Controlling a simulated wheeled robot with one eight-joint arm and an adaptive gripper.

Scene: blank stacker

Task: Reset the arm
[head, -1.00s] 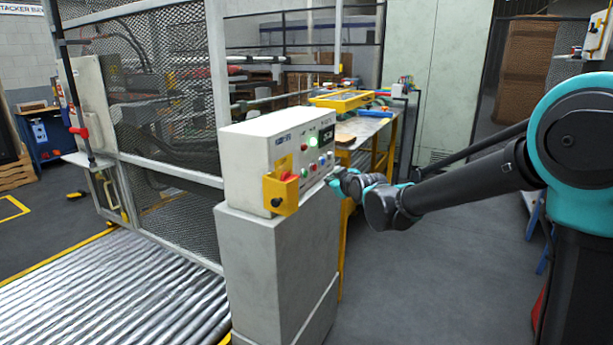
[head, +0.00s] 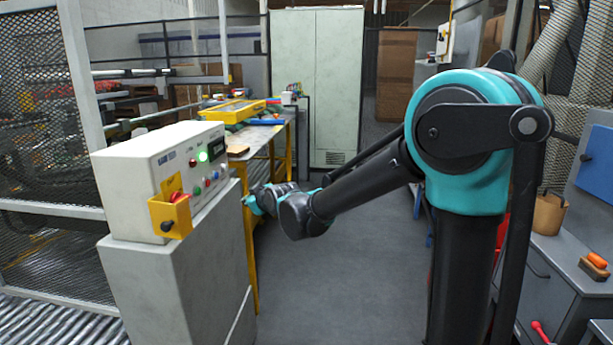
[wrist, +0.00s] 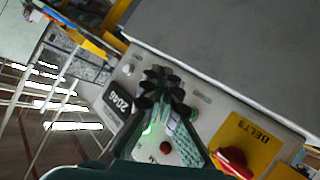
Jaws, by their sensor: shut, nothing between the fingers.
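My gripper (head: 252,202) is at the end of my extended arm, just to the right of the control box (head: 160,180) on its grey pedestal. In the wrist view my gripper (wrist: 160,84) is shut, its dark fingertips together over the panel (wrist: 200,100), with nothing seen between them. It hides part of the panel. A lit green button (head: 203,156), small coloured buttons and a dark display show on the box. A red switch on a yellow plate (wrist: 238,130), marked "BELTS", is to the right in the wrist view. I cannot tell whether the fingers touch the panel.
A yellow-legged workbench (head: 262,140) stands behind the box, with a pale cabinet (head: 318,85) beyond. Mesh fencing and a roller conveyor (head: 45,322) are at left. A grey workbench (head: 545,262) with tools is at right. Open floor (head: 340,275) lies in the middle.

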